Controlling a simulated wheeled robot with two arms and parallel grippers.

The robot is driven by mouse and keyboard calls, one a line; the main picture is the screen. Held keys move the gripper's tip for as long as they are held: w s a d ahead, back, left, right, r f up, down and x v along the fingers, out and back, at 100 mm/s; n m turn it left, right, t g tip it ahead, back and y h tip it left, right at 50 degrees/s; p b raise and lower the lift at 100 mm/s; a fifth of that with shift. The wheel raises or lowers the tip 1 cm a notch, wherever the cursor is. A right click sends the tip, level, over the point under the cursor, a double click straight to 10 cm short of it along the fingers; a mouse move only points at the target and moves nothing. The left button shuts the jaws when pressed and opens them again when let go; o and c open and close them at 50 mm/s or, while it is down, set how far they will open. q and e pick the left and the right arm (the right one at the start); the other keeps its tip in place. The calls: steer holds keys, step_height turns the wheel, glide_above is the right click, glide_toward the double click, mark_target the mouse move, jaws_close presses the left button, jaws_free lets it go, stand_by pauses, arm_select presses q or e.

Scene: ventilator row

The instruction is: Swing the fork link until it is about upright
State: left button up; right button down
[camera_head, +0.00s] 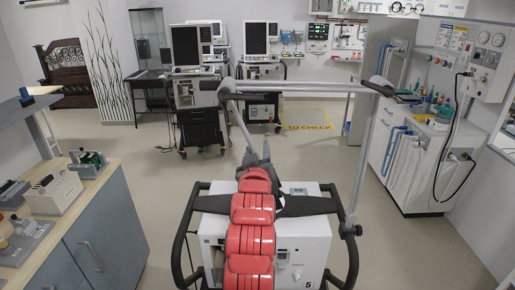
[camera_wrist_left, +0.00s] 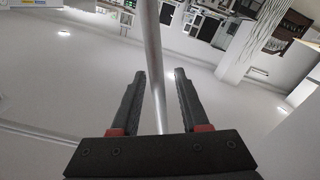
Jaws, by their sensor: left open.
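A thin grey link, which looks like the fork link (camera_head: 239,120), slopes down from the left end of a grey horizontal bar (camera_head: 300,87). It leans, with its lower end to the right, and that end is hidden at my left gripper (camera_head: 259,153). My left gripper is at the end of the red arm, above the white ventilator cart. In the left wrist view, a pale rod (camera_wrist_left: 154,60) runs between the two black fingers of the left gripper (camera_wrist_left: 158,80). The fingers are open, with gaps beside the rod. My right gripper is not in view.
The bar joins a tall post (camera_head: 362,165) on the cart's right. Black handles (camera_head: 180,235) flank the white cart (camera_head: 314,240). A bench (camera_head: 110,215) stands left, a white cabinet (camera_head: 415,170) right. Floor behind the cart is clear.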

arm_select(q)
jaws_close()
stand_by(1.4)
